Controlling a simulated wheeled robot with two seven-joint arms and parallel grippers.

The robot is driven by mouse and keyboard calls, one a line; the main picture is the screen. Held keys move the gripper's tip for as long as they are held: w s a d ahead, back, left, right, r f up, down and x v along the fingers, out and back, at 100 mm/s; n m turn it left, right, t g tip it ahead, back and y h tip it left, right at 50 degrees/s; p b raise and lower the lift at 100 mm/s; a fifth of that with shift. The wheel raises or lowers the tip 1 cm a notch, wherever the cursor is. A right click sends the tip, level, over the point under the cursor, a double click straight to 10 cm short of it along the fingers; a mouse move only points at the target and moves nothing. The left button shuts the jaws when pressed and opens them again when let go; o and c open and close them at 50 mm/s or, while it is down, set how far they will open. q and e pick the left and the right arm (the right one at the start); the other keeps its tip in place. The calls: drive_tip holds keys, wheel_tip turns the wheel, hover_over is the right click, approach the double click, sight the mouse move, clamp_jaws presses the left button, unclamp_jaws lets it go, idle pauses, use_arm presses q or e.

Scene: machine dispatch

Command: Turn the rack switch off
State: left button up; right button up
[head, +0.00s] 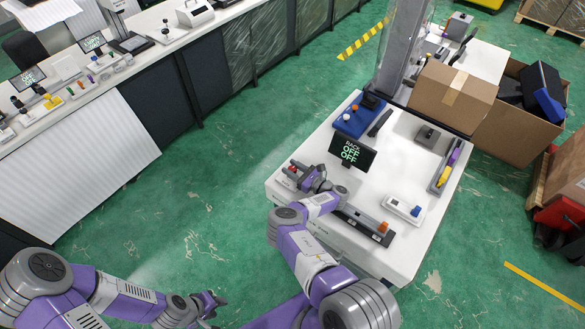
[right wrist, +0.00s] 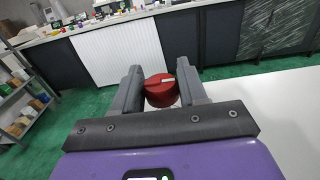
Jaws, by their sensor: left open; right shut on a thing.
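The rack switch is a red round knob (right wrist: 160,90) with a pale mark on top. In the head view a bit of its red (head: 292,169) shows at the table's left corner, mostly hidden by my right gripper (head: 299,177). In the right wrist view my right gripper (right wrist: 160,82) has one finger on each side of the knob and is shut on it. A dark display (head: 352,153) beside it reads RACK, OFF, OFF in green. My left gripper (head: 213,303) is open and empty over the floor, away from the table.
The white table (head: 393,165) also holds a blue block (head: 352,121), a grey rail with an orange end (head: 365,224), a small white box with a blue button (head: 404,209) and a tray with yellow and purple parts (head: 447,168). A cardboard box (head: 453,94) stands behind. Green floor lies left.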

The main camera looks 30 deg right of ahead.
sight(292, 168)
drive_tip(key=shift+y, duration=0.3)
drive_tip(key=o, duration=0.9)
drive_tip(key=shift+o, duration=0.2)
wheel_tip(292, 168, up, 10)
drive_tip(key=shift+r+p, duration=0.1)
drive_tip(key=shift+p, duration=0.5)
drive_tip(key=shift+w, duration=0.1)
